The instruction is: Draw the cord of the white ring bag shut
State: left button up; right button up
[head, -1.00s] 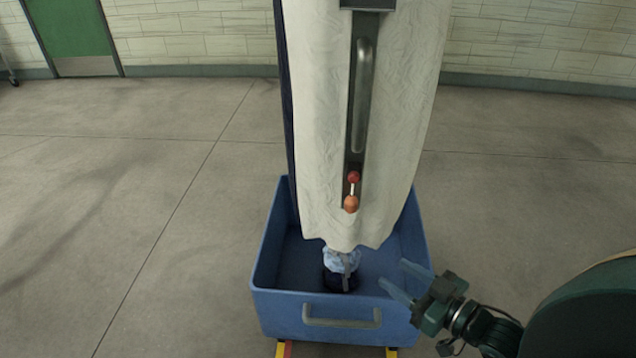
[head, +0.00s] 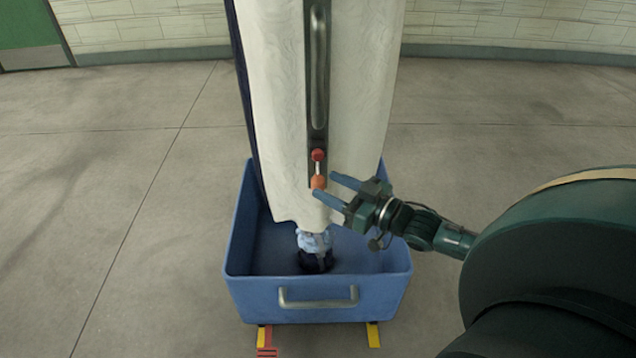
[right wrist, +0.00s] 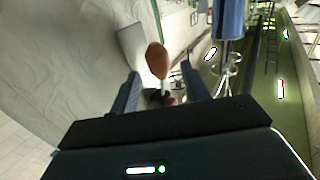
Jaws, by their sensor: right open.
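The white bag (head: 270,110) hangs tall over a blue bin, with a dark strip (head: 317,130) down its front. A red ball (head: 318,155) sits on the strip, joined by a short pale cord (head: 318,168) to an orange ball (head: 318,182) below. My right gripper (head: 323,184) is open, its fingertips at the orange ball from the right. In the right wrist view the orange ball (right wrist: 157,58) shows between the two open fingers; whether they touch it I cannot tell. The red ball (right wrist: 170,101) is partly hidden there. My left gripper is not in view.
The blue bin (head: 245,288) stands under the bag, with a grey handle (head: 318,302) on its front. A bluish-white bundle (head: 314,242) is inside it. Yellow and red floor marks (head: 266,338) lie at its front. Open concrete floor (head: 120,200) extends to the left.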

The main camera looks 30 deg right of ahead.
aim_at(324, 184)
jog(key=shift+x, duration=2)
grip_shut()
jog(key=shift+f, duration=0.1)
